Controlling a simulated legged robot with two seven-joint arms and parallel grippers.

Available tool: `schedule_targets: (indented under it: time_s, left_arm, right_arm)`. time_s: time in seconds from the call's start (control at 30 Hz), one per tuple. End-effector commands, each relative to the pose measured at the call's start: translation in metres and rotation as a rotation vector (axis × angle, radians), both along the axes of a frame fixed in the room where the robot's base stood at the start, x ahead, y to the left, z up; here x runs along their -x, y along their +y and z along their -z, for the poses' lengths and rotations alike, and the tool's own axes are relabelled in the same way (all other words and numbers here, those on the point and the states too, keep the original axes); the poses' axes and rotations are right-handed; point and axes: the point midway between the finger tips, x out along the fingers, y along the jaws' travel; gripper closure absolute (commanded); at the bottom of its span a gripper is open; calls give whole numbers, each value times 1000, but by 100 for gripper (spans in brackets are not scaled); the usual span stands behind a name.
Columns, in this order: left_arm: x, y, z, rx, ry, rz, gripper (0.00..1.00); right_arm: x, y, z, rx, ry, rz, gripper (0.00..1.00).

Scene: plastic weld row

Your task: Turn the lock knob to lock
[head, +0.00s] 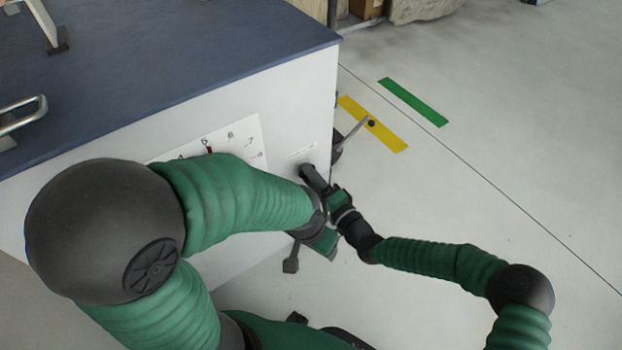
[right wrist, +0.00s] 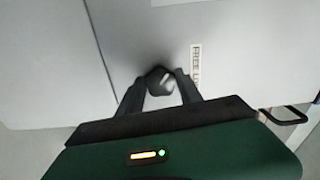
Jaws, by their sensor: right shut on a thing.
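The lock knob (right wrist: 158,80) is a small dark knob on a pale panel, seen in the right wrist view. A printed label (right wrist: 195,63) reading "FREE LO…" is beside it, partly cut off by the view's angle. My right gripper (right wrist: 160,92) is shut on the knob, with one finger on each side. In the head view my right gripper (head: 314,178) reaches the white front panel near its right edge, and its fingers hide most of the knob. My left gripper (head: 305,250) hangs lower in front of the panel, largely hidden by its own arm; its jaws are unclear.
The white cabinet (head: 300,100) has a dark blue top (head: 180,50) with a metal handle (head: 22,115) at left. A numbered dial plate (head: 250,140) is partly behind my left arm. A grey lever (head: 352,132) sticks out at the cabinet's right edge. Open floor lies right.

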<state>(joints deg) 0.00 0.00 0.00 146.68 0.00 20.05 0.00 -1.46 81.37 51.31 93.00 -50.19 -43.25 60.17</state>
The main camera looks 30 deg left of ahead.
Motion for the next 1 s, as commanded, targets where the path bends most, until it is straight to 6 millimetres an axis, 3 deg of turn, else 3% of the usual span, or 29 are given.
schedule_targets:
  time_s: [0.3,0.8,0.83,1.0]
  left_arm:
    - [0,0,4,0,0,0,31]
    - [0,0,4,0,0,0,31]
    - [0,0,4,0,0,0,31]
    - [0,0,4,0,0,0,31]
  right_arm:
    - [-4,-3,4,-34,101,10,98]
    - [-4,-4,5,-39,118,11,98]
    - [-5,-4,5,-39,118,11,54]
    - [-3,-3,3,-41,115,8,36]
